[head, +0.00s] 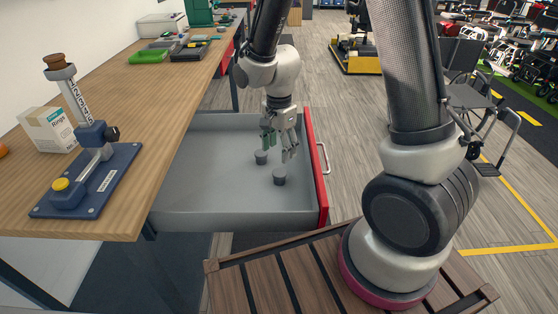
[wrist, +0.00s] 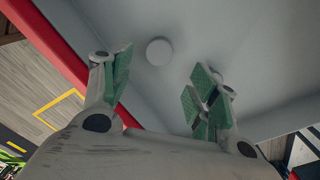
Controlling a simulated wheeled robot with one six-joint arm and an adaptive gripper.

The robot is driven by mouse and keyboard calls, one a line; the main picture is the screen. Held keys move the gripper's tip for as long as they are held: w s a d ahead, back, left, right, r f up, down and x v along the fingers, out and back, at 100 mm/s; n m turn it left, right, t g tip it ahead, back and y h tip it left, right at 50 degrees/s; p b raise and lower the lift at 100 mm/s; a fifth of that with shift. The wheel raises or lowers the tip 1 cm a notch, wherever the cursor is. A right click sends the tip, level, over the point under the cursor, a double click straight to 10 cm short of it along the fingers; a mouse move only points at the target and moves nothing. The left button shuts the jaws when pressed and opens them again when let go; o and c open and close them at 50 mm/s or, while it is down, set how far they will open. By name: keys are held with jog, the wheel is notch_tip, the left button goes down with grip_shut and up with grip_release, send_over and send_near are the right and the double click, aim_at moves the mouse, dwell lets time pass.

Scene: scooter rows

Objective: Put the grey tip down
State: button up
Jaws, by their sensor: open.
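Two small grey tips stand in the open grey drawer (head: 225,190). One grey tip (head: 261,157) is close by my gripper's left finger, and the other grey tip (head: 279,176) is nearer the camera, below the right finger. My gripper (head: 279,146) is open and points down into the drawer, with nothing seen between its green pads. In the wrist view one round grey tip (wrist: 159,51) shows on the drawer floor beyond the gap between the open fingers (wrist: 160,82). The second tip is not clear there; the right finger may hide it.
The drawer's red front (head: 317,165) has a light handle. The wooden bench (head: 110,110) at left holds a blue stand (head: 88,180), a white box (head: 47,129) and, farther back, a green tray (head: 148,56). A wheelchair (head: 470,85) stands at right. Bare drawer floor surrounds the tips.

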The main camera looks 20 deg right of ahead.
jog(key=s+d+r+n+t, duration=0.1)
jog(key=s+d+r+n, duration=0.3)
jog(key=r, duration=0.5)
jog(key=s+d+r+n+t, duration=0.1)
jog(key=s+d+r+n, duration=0.15)
jog(key=d+r, duration=0.4)
jog(key=s+d+r+n+t, duration=0.1)
jog(key=s+d+r+n, duration=0.1)
jog(key=s, duration=0.4)
jog(key=s+d+r+n+t, duration=0.1)
jog(key=s+d+r+n, duration=0.1)
jog(key=s+r+n, duration=0.2)
notch_tip(320, 180, up, 3)
jog(key=s, duration=0.2)
jog(key=shift+s+d+f, duration=0.15)
jog(key=shift+s+d, duration=0.05)
jog(key=shift+s, duration=0.15)
jog(key=shift+o, duration=0.7)
